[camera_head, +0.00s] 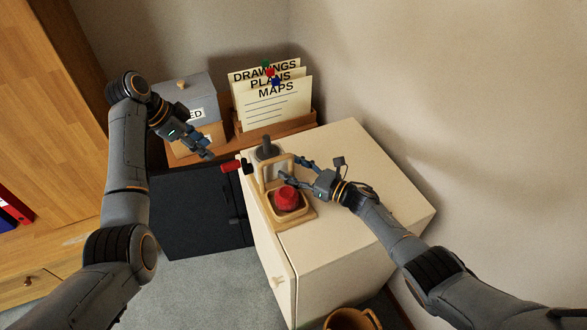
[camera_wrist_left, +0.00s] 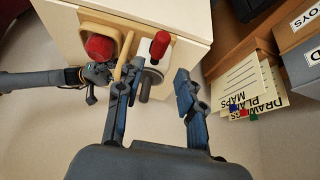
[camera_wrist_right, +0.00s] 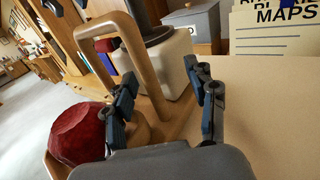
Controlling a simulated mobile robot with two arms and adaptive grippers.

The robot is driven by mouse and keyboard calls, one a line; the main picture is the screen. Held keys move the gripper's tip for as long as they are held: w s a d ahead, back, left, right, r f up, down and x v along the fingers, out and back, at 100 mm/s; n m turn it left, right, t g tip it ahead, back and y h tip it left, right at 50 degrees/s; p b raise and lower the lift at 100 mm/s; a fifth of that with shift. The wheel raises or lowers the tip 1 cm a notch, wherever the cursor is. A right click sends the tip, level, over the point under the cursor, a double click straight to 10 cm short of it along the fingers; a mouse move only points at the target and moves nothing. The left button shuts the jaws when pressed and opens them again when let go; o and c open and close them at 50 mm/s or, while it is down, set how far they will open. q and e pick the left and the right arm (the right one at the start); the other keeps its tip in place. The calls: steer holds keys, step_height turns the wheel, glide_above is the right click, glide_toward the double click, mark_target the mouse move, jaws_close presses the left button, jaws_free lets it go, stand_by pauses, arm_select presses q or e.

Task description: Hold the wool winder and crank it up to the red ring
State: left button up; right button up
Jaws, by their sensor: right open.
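The wool winder has a wooden base (camera_head: 295,217), a wooden arch (camera_head: 262,176), a pale body with a dark spindle (camera_head: 266,148), and a red-handled crank (camera_head: 231,166) pointing left. A red wool ball (camera_head: 286,198) sits in its tray. I cannot make out a red ring. My left gripper (camera_head: 208,154) is open and empty, above and left of the crank; the red handle also shows beyond its fingers in the left wrist view (camera_wrist_left: 160,43). My right gripper (camera_head: 294,170) is open beside the arch; one arch post (camera_wrist_right: 150,80) appears between its fingers, with no visible grip.
The winder stands on a cream cabinet (camera_head: 365,180) with free top to the right. Behind are a wooden file holder (camera_head: 275,128) with cards and a grey box (camera_head: 190,92). A wooden cabinet (camera_head: 40,80) is left; a brown basket (camera_head: 352,319) is at the bottom.

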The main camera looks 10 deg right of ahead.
steer(key=shift+c, duration=0.2)
jaws_close()
